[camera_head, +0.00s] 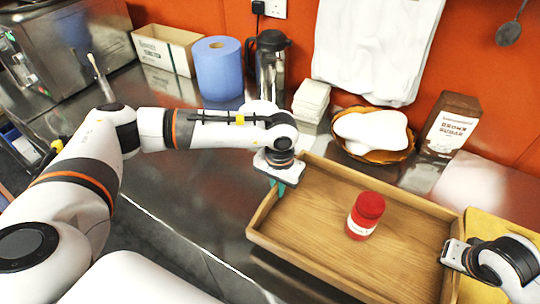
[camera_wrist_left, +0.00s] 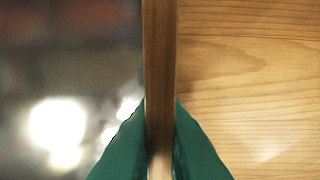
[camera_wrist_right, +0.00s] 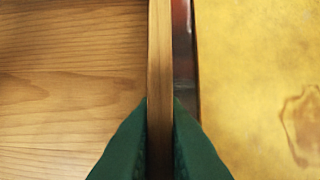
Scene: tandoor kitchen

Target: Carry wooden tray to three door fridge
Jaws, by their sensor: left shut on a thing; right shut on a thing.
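The wooden tray (camera_head: 315,215) is in the head view, on or just above the steel counter; I cannot tell which. A red jar (camera_head: 366,216) with a pale label stands upright inside it. My left gripper (camera_head: 277,187) is shut on the tray's left wall, which runs between its green fingers in the left wrist view (camera_wrist_left: 160,60). My right gripper (camera_head: 446,262) is at the opposite wall; the right wrist view shows that wall (camera_wrist_right: 160,60) between its green fingers. The right fingertips are hidden in the head view. No fridge can be made out.
Behind the tray are a basket (camera_head: 372,154) with white items, a brown sugar box (camera_head: 449,126), stacked white containers (camera_head: 311,98) and a dark jug (camera_head: 270,65). A blue roll (camera_head: 218,68) is further left. A yellow board (camera_head: 490,230) lies right of the tray.

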